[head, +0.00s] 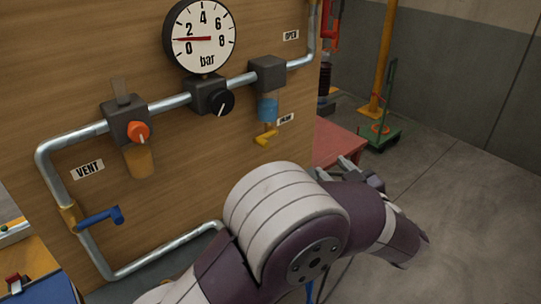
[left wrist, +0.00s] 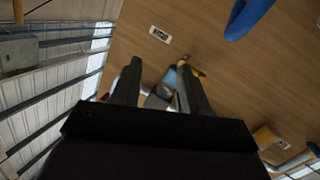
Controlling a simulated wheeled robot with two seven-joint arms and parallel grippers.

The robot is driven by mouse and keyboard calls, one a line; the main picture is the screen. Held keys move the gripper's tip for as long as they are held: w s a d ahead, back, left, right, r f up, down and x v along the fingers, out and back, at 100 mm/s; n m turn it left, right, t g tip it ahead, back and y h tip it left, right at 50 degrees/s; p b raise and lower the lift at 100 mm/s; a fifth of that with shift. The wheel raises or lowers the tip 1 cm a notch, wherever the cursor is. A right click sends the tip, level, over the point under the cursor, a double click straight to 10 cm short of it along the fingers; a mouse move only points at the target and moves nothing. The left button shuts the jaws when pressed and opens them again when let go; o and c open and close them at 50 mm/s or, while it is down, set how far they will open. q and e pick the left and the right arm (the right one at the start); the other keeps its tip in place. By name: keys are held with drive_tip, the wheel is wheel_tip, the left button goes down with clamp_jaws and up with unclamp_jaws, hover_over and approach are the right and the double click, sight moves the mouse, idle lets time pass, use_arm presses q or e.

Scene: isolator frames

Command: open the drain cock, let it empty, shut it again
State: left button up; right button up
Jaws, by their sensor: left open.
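The drain cock (head: 265,138) is a small yellow lever under a blue bowl (head: 268,108) on the pipe panel, beside a small label. The lever slants down to the left in the head view. In the left wrist view the yellow cock (left wrist: 199,73) shows by the right finger, with the blue bowl partly hidden between the fingers. My left gripper (head: 358,174) is open and empty, to the right of and below the cock in the head view, apart from it. It also shows in the left wrist view (left wrist: 155,85). My right gripper is not in view.
A black knob (head: 221,101), an orange knob (head: 138,132) and a blue lever (head: 100,216) sit on the panel (head: 60,60). A red surface (head: 338,145) stands behind my gripper. Open floor (head: 460,180) lies to the right.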

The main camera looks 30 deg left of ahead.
sight(269, 148)
use_arm(q)
drive_tip(key=s+a+r+n+g+y, duration=0.2)
drive_tip(key=s+a+n+g+y, duration=0.15)
drive_tip(key=s+g, duration=0.2)
drive_tip(key=shift+t+y, duration=0.35)
drive_tip(key=x, duration=1.2)
drive_tip(key=shift+w+r+p, duration=0.1)
drive_tip(key=shift+w+p, duration=0.05)
drive_tip(key=shift+p, duration=0.25)
clamp_jaws()
